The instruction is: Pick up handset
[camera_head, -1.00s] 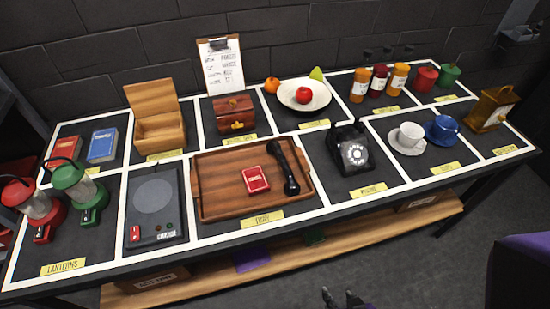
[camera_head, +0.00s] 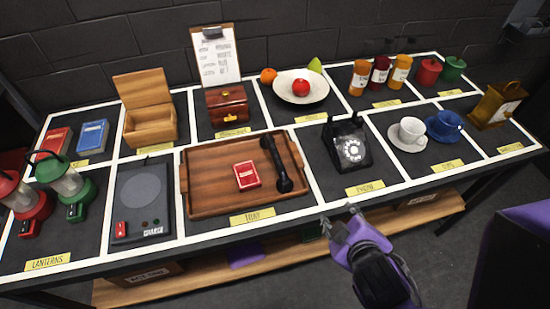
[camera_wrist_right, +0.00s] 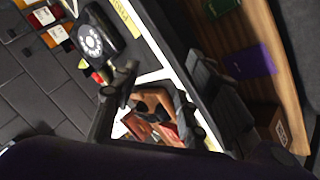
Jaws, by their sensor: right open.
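The black handset (camera_head: 276,164) lies in the right part of the wooden tray (camera_head: 212,206), off its phone. In the right wrist view a dark part of it (camera_wrist_right: 150,110) seems to show over the tray, partly hidden by my fingers. The black rotary telephone (camera_head: 347,146) stands in the square right of the tray, and also shows in the right wrist view (camera_wrist_right: 92,38). My right gripper (camera_head: 339,219) is open and empty, near the table's front edge, below and right of the tray and apart from the handset. My left gripper is not in view.
A red card box (camera_head: 246,175) lies in the tray left of the handset. A charger plate (camera_head: 140,203) is left of the tray. A white cup (camera_head: 410,131) and a blue cup (camera_head: 443,124) stand right of the telephone. A wooden shelf (camera_head: 200,282) runs below the table.

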